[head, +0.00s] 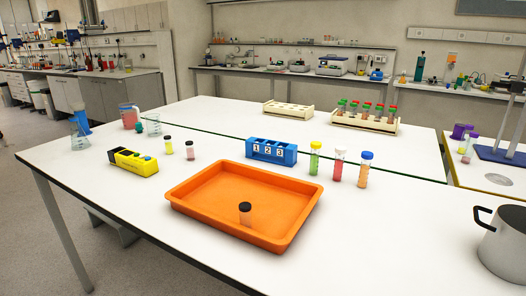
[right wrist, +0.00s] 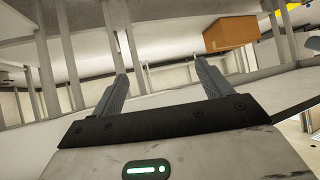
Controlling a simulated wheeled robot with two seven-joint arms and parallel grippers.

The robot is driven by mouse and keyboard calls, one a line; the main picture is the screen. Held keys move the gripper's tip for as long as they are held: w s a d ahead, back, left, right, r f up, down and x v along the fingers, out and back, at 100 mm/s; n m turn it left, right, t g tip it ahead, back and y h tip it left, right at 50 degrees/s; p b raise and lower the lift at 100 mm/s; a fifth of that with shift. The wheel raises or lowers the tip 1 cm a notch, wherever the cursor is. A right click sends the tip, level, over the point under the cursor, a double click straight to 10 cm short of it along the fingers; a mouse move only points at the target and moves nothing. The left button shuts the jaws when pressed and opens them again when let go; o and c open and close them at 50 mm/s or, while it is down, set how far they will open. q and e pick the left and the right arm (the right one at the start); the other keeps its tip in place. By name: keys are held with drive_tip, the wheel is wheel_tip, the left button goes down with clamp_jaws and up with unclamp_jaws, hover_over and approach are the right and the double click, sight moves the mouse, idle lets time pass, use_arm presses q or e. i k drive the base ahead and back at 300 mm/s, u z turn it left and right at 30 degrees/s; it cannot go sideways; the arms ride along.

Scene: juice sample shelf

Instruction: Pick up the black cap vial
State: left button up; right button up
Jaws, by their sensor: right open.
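A small vial with a black cap (head: 245,213) stands upright in the orange tray (head: 183,206), near its front side. Neither gripper shows in the head view, and no vial can be made out in the right wrist view.
A blue numbered rack (head: 271,151) stands behind the tray. A yellow-black block (head: 134,162) lies left, a metal pot (head: 503,245) right. Table space in front of the tray is clear.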

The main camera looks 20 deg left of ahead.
sight(169, 150)
drive_tip(key=u, duration=1.7)
